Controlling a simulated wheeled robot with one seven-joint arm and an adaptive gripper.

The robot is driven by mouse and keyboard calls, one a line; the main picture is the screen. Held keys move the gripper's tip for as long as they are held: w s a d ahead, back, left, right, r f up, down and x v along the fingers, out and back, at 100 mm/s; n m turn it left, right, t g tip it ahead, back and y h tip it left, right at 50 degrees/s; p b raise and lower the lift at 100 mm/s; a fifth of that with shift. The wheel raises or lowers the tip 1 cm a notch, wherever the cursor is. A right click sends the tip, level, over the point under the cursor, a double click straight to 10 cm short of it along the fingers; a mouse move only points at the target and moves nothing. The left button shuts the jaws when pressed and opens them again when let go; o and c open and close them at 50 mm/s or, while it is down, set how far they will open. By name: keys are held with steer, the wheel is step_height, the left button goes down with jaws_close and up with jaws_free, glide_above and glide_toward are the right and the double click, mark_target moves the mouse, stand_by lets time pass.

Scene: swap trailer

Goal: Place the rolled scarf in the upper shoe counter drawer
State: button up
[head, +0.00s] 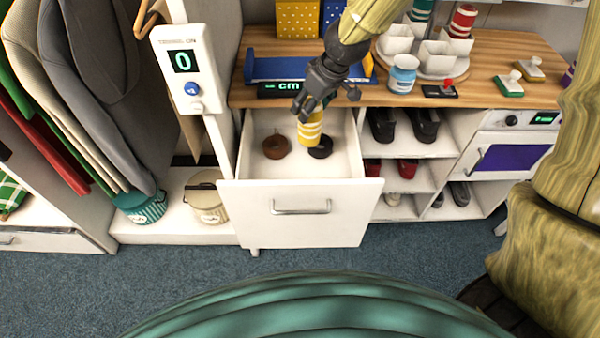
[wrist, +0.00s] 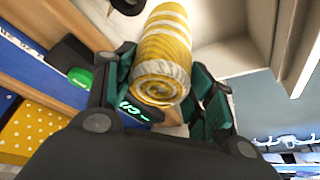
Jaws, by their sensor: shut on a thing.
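The rolled scarf (head: 310,128) is yellow with white stripes. My gripper (head: 313,103) is shut on it and holds it upright over the open upper drawer (head: 300,212). The scarf's lower end is level with the drawer's inside or just above it; I cannot tell whether it touches the floor. In the wrist view the scarf (wrist: 162,60) lies between the fingers (wrist: 165,85), its spiral end toward the camera. In the drawer are a brown round item (head: 276,147) on the left and a dark round item (head: 321,148), partly behind the scarf.
The wooden counter (head: 440,72) above holds a blue tray (head: 262,66), a jar (head: 403,73), a carousel of cups and stamps. Shoes (head: 382,125) stand on shelves right of the drawer. A white device reading 0 (head: 187,65) is at left, above a cream bucket (head: 205,200).

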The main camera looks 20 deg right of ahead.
mark_target(312, 118)
step_height(312, 118, down, 14)
steer(key=shift+r+b, duration=0.1)
steer(key=shift+b, duration=0.6)
steer(key=w, duration=0.1)
steer(key=w+a+f, duration=0.1)
steer(key=w+a, duration=0.1)
steer(key=shift+w+f+p, duration=0.15)
steer(key=shift+w+p, duration=0.15)
steer(key=shift+p, duration=0.05)
steer(key=shift+f, duration=0.15)
steer(key=o, duration=1.3)
steer(key=shift+o, duration=0.2)
steer(key=v, duration=1.2)
steer(key=shift+p, duration=0.4)
